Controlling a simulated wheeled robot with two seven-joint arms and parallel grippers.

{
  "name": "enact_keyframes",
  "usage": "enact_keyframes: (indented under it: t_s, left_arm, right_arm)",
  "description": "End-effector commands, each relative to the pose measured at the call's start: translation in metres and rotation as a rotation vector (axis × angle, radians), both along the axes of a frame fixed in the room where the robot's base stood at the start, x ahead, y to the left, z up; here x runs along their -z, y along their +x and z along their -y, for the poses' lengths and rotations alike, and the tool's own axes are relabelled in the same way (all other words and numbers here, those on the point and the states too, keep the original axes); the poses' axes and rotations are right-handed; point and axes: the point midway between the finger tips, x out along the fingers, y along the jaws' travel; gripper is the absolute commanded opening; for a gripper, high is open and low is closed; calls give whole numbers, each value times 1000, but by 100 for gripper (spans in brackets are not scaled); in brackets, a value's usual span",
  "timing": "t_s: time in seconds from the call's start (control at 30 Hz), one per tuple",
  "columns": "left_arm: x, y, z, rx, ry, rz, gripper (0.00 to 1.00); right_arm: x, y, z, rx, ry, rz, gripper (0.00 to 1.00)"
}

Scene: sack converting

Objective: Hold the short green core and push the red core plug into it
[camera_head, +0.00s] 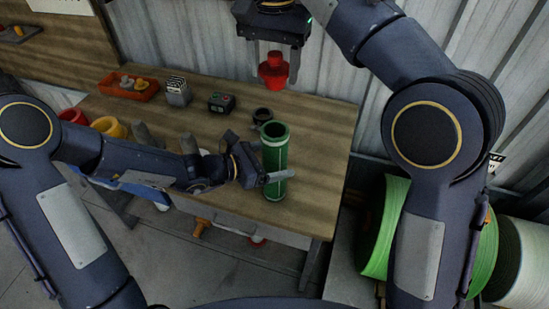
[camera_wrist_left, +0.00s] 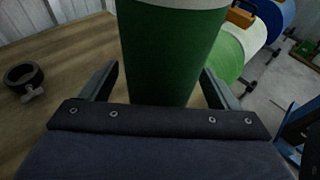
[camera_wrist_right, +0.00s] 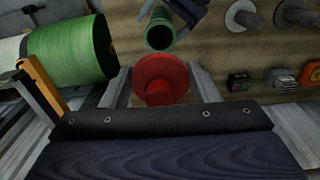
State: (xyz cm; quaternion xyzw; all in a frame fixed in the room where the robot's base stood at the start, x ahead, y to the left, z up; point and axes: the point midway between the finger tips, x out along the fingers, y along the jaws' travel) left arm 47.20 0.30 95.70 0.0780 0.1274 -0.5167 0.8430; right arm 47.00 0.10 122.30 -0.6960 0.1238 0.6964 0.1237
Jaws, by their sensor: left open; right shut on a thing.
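The short green core (camera_head: 275,160) stands upright near the front right of the workbench, its open end up. My left gripper (camera_head: 272,176) is open, with its fingers on either side of the core. In the left wrist view the core (camera_wrist_left: 170,50) stands between the fingers (camera_wrist_left: 160,85). My right gripper (camera_head: 274,62) is shut on the red core plug (camera_head: 273,74) and holds it high above the bench, above and a little behind the core. In the right wrist view the plug (camera_wrist_right: 160,78) is between the fingers, and the core's open end (camera_wrist_right: 160,36) shows beyond it.
A dark ring-shaped clamp (camera_head: 262,115) lies just behind the core. A green and black device (camera_head: 221,102), a grey holder (camera_head: 178,92) and an orange tray (camera_head: 128,86) stand farther left on the workbench (camera_head: 325,125). Large green rolls (camera_head: 385,225) stand beyond its right edge.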

Motion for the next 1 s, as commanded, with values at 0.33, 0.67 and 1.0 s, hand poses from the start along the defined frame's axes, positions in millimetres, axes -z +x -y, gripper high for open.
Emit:
enact_keyframes:
  t_s: [0.33,0.67,1.0]
  left_arm:
    - [1,1,3,0,1,0,81]
    - [1,1,3,0,0,0,38]
    - [1,1,3,0,0,0,24]
  right_arm:
    - [0,0,0,0,0,0,33]
    - [0,0,0,0,0,0,33]
    - [22,0,0,0,-2,-3,33]
